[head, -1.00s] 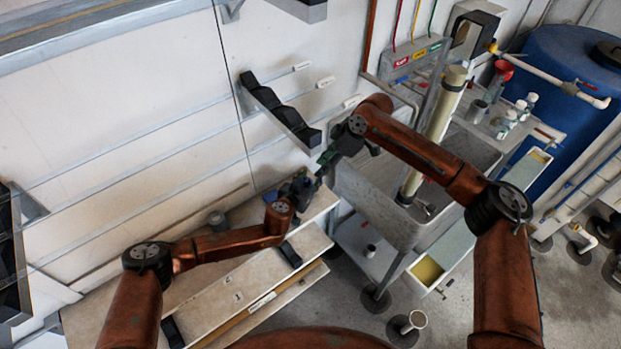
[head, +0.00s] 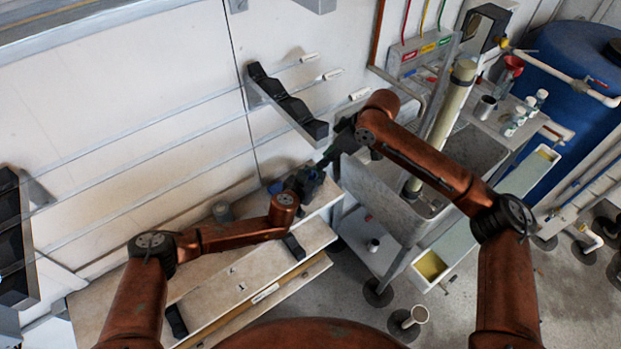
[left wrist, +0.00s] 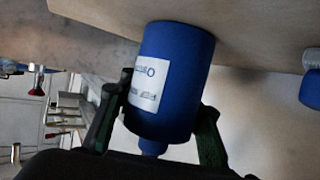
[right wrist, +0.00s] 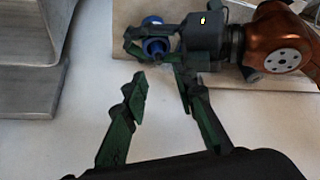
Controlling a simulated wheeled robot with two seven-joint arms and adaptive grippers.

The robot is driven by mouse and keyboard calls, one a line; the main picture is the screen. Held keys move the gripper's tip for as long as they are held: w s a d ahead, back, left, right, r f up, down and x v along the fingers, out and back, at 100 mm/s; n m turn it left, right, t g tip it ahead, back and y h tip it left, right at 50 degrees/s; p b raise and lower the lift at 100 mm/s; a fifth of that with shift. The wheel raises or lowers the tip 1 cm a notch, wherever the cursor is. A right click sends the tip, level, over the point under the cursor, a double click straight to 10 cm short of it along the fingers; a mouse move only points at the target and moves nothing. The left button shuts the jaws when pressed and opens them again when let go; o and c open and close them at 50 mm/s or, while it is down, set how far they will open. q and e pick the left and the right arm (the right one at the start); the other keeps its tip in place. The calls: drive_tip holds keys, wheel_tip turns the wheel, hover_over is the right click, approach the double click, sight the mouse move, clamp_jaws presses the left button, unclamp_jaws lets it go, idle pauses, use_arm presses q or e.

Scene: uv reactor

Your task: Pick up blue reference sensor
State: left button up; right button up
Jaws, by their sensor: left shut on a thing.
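The blue reference sensor (left wrist: 165,90) is a blue cylinder with a white printed label, seen in the left wrist view. My left gripper (left wrist: 155,130) is shut around it, one finger on each side. Its far end is at the pale bench top; I cannot tell whether it touches. In the right wrist view the sensor (right wrist: 155,38) shows between my left gripper's fingers. In the head view my left gripper (head: 300,183) is over the bench's far right end and hides most of the sensor. My right gripper (right wrist: 157,82) is open and empty, close by.
The pale bench (head: 235,290) carries a grey cylinder (head: 222,211) left of my left gripper. A black wall rack (head: 285,100) hangs behind. A grey sink cart (head: 385,205) with a tall tube (head: 440,125) stands to the right. Another blue item (left wrist: 312,90) lies near the sensor.

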drive_tip(key=m, duration=0.1)
hover_over(311, 173)
drive_tip(key=s+d, duration=0.1)
drive_tip(key=d, duration=0.1)
wheel_tip(311, 173, down, 5)
drive_tip(key=shift+d+x, duration=0.2)
drive_tip(key=shift+x, duration=2.35)
drive_tip(key=shift+s+f, duration=0.1)
drive_tip(key=shift+f, duration=0.05)
drive_tip(key=shift+c, duration=0.6)
drive_tip(key=shift+d, duration=0.1)
clamp_jaws()
